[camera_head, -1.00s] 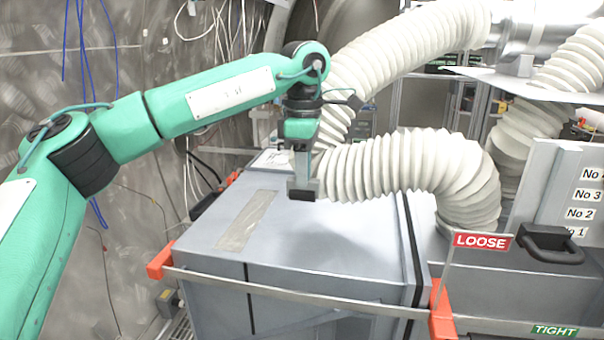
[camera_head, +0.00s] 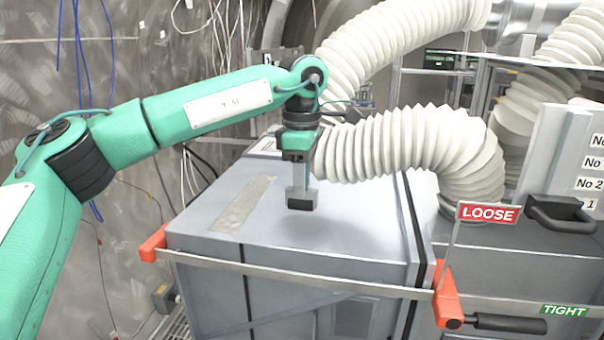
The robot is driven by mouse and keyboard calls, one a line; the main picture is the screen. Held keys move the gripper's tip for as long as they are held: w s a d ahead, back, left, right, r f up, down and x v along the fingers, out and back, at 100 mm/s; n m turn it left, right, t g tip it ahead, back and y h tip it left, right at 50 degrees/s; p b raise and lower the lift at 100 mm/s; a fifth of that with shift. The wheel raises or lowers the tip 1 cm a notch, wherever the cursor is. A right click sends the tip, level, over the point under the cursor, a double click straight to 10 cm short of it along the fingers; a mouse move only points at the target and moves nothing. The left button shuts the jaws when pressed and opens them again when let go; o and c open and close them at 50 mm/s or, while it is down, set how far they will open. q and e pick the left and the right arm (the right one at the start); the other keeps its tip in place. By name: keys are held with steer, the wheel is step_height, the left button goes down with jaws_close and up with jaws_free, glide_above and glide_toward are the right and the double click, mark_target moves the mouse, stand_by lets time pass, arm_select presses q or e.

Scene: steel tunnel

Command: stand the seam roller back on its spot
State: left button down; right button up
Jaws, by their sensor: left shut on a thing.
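My left gripper (camera_head: 301,183) points straight down over the top of the grey case, to the right of the taped strip. It is shut on a small grey piece with a black lower end, apparently the seam roller (camera_head: 302,203). The piece is upright and small in view. I cannot tell whether its lower end touches the case top or hangs just above it. The roller's spot cannot be made out. My right gripper is not in view.
The grey case (camera_head: 345,228) has a taped strip (camera_head: 243,203) and mostly clear top. A white ribbed hose (camera_head: 410,143) curves close behind and right of my gripper. A strap with orange ends (camera_head: 446,298), a LOOSE flag (camera_head: 488,213) and a black handle (camera_head: 562,213) stand right.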

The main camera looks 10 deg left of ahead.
arm_select(q)
steer(key=shift+f, duration=0.65)
steer(key=shift+f+b, duration=0.45)
steer(key=shift+b, duration=0.05)
steer(key=c, duration=1)
jaws_free()
